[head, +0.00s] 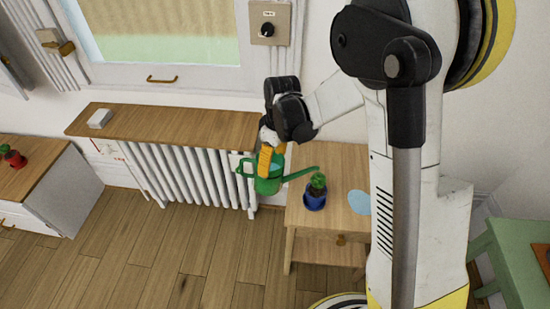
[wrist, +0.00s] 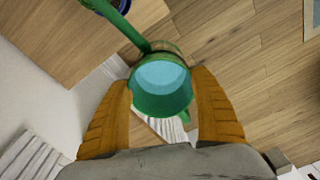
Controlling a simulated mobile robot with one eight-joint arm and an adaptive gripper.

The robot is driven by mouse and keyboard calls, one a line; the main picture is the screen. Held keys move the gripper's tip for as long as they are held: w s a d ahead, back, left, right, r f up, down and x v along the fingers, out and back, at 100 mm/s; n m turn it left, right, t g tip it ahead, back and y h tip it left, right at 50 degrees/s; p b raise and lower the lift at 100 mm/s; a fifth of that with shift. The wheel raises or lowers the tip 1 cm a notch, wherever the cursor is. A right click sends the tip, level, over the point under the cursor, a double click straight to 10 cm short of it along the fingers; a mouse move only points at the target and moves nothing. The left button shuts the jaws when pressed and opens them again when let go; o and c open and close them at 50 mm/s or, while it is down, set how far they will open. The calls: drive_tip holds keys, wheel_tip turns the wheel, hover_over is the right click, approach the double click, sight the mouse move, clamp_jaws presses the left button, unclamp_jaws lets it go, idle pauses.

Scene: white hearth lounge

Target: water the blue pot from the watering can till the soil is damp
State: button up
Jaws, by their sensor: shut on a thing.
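My gripper (head: 268,158) is shut on the green watering can (head: 268,186), with its orange fingers on either side of it. In the wrist view the can (wrist: 162,108) shows light blue water (wrist: 161,77) inside. Its long spout (wrist: 125,24) reaches toward the blue pot (wrist: 121,5), partly cut off at the top edge. In the head view the can hangs at the left edge of the small wooden table, looking about level. The spout tip is close to the plant in the blue pot (head: 315,202). The soil is hidden by the plant; no stream of water shows.
The blue pot stands on the small wooden table (head: 334,221), with a flat light blue disc (head: 359,202) to its right. A radiator (head: 185,172) under a wooden shelf is on the left. A red pot (head: 15,159) sits on the far-left cabinet. A green table (head: 505,250) is at right.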

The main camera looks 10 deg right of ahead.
wheel_tip(320, 180, up, 3)
drive_tip(key=shift+f+h+p, duration=0.1)
drive_tip(key=shift+h+p, duration=0.5)
drive_tip(key=shift+p, duration=0.5)
drive_tip(key=shift+f, duration=0.1)
idle(0.5)
